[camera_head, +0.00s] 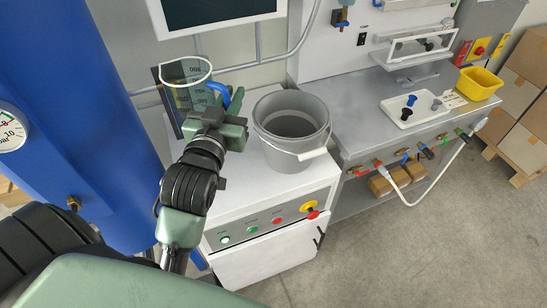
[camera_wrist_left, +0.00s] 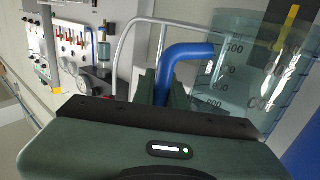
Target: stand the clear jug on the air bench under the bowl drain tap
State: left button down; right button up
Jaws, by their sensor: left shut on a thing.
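The clear jug (camera_head: 184,84) has a white rim, printed scale marks and a blue handle. My left gripper (camera_head: 222,122) is shut on the blue handle and holds the jug upright or nearly so, left of the grey bucket. The jug also shows in the left wrist view (camera_wrist_left: 245,62), its handle (camera_wrist_left: 188,52) between the fingers. The air bench (camera_head: 365,92) is the metal-topped bench at the right. My right gripper is not in view.
A grey bucket (camera_head: 292,130) stands on a white cabinet (camera_head: 262,190) between the gripper and the bench. A white tray (camera_head: 414,108) and a yellow bin (camera_head: 478,83) sit on the bench's right part. Its left part looks clear. A blue tank (camera_head: 75,90) is at the left.

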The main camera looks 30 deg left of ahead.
pick_arm(q)
jog(key=shift+f+b, duration=3.75)
jog(key=shift+f, duration=6.1)
jog(key=c, duration=1.4)
grip_release()
jog(key=shift+f, duration=0.15)
jog(key=shift+c, duration=0.2)
jog(key=shift+r, duration=0.2)
